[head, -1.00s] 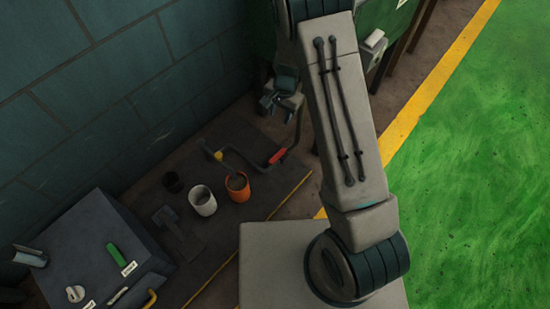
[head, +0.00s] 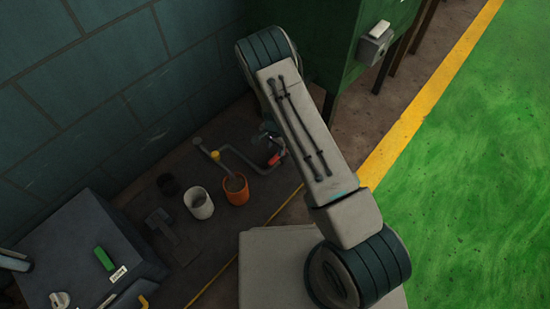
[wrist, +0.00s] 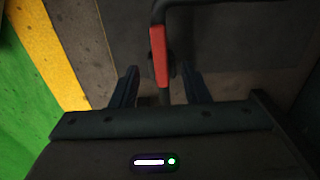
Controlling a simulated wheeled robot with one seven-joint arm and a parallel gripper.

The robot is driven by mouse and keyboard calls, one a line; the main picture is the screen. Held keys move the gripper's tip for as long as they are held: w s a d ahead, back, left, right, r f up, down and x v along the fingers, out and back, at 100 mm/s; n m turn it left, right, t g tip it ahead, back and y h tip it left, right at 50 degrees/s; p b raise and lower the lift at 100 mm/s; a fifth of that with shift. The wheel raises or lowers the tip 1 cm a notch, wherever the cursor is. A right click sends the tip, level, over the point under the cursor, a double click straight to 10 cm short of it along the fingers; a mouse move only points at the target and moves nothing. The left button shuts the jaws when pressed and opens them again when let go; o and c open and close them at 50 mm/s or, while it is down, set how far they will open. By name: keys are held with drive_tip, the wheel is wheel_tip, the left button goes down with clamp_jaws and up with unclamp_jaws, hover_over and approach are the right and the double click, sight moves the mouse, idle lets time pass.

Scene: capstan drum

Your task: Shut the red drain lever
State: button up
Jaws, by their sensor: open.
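The red drain lever (head: 274,160) is a red sleeve at the right end of a bent grey pipe near the floor. In the head view my arm partly covers it. In the wrist view the red lever (wrist: 159,55) runs nearly upright, and its lower end shows between my two fingertips. My gripper (wrist: 162,71) is open, with one finger on each side of the lever's line. I see no clear contact, and the depth between fingers and lever is hard to judge. In the head view the gripper is mostly hidden behind my arm.
A yellow fitting (head: 215,155) sits on the pipe. A blue block wall (head: 90,90) and a green cabinet (head: 325,45) bound the spot.

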sight(275, 158)
wheel_tip(275, 158, down, 6)
drive_tip(key=shift+f+b, duration=0.1)
drive_tip(key=shift+b, duration=0.8)
clamp_jaws()
